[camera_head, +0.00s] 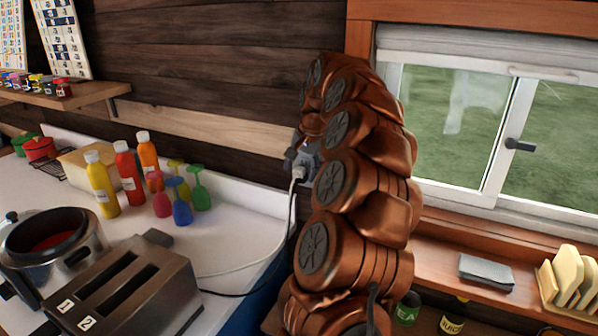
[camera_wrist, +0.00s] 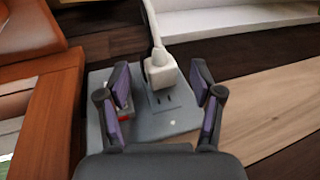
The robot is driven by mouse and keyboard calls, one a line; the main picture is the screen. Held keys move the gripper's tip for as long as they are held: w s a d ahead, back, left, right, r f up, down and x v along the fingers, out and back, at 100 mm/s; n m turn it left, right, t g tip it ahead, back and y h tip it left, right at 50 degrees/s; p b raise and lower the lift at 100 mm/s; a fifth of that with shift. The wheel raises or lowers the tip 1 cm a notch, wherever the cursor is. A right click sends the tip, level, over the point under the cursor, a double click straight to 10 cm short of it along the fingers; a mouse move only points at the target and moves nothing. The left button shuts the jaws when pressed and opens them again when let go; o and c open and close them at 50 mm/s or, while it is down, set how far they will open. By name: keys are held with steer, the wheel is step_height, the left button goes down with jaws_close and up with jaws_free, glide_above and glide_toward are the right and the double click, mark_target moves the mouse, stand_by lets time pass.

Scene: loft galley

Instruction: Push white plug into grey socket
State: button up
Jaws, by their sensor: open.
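The white plug (camera_wrist: 160,71) is at the grey socket plate (camera_wrist: 170,125) in the wrist view, over its upper part. Slots show bare just below it in that view. I cannot tell how deep the plug sits. My gripper (camera_wrist: 160,80) is open, its purple-padded fingers on either side of the plug with gaps showing. In the head view the plug (camera_head: 297,172) shows at the wall beside my arm, its white cord hanging down to the counter. The grey socket (camera_head: 311,159) is partly covered there, and my arm hides most of the gripper.
A grey block with a reddish spot (camera_wrist: 125,114) sits on the plate behind the left finger. A toaster (camera_head: 130,285), a pot (camera_head: 50,245) and several bottles (camera_head: 103,185) stand on the counter. A window (camera_head: 480,130) and its sill are to the right of my arm.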

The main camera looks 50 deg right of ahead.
mark_target(297, 167)
steer(key=shift+c, duration=0.3)
jaws_close()
steer(key=shift+r, duration=0.15)
steer(key=shift+r+b, duration=0.75)
steer(key=shift+r, duration=0.9)
steer(key=s+a+r+b, duration=0.1)
steer(key=s+a+b, duration=0.4)
steer(key=s+a, duration=0.5)
steer(key=shift+s+r, duration=0.25)
steer(key=shift+s, duration=0.9)
steer(key=shift+a, duration=0.15)
